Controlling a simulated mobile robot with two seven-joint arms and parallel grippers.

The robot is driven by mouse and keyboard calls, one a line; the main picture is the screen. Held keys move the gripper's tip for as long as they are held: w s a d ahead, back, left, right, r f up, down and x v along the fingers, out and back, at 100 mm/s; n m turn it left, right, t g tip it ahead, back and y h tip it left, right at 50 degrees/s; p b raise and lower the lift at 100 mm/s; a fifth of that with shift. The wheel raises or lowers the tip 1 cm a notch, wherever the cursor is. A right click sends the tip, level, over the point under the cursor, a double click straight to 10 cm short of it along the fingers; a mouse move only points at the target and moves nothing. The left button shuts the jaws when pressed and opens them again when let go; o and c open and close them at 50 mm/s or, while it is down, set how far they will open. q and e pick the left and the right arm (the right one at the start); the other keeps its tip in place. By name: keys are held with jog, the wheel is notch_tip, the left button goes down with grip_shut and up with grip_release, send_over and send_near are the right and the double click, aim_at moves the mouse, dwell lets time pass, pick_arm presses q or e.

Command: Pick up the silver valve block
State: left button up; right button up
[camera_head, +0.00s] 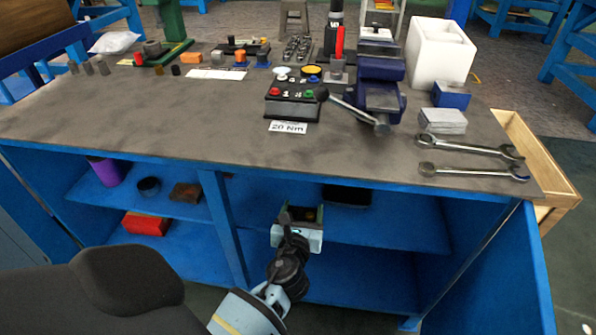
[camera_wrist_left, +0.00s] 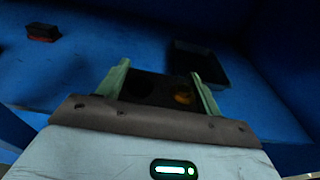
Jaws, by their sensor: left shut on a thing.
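My left gripper (camera_head: 302,215) is in front of the shelf opening under the bench top. It is shut on a dark block with a brass-coloured round part (camera_head: 311,214). In the left wrist view the block (camera_wrist_left: 150,88) sits between the two greenish fingers (camera_wrist_left: 160,90); it is in shadow, so I cannot tell whether it is the silver valve block. A plain silver-grey block (camera_head: 442,121) lies on the bench top at the right, apart from the gripper. My right gripper is not in view.
The blue bench (camera_head: 130,155) has a vise (camera_head: 380,85), wrenches (camera_head: 470,172), a control box (camera_head: 292,100) and a white container (camera_head: 440,52) on top. A black bin (camera_head: 347,195) stands on the shelf behind the gripper. A red box (camera_head: 146,223) is on the lower left.

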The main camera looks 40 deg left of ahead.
pick_arm(q)
jog(key=s+d, duration=0.3)
jog(key=d, duration=0.1)
jog(key=shift+s+d+r, duration=0.1)
jog(key=shift+s+r, duration=0.25)
jog(key=shift+s, duration=0.05)
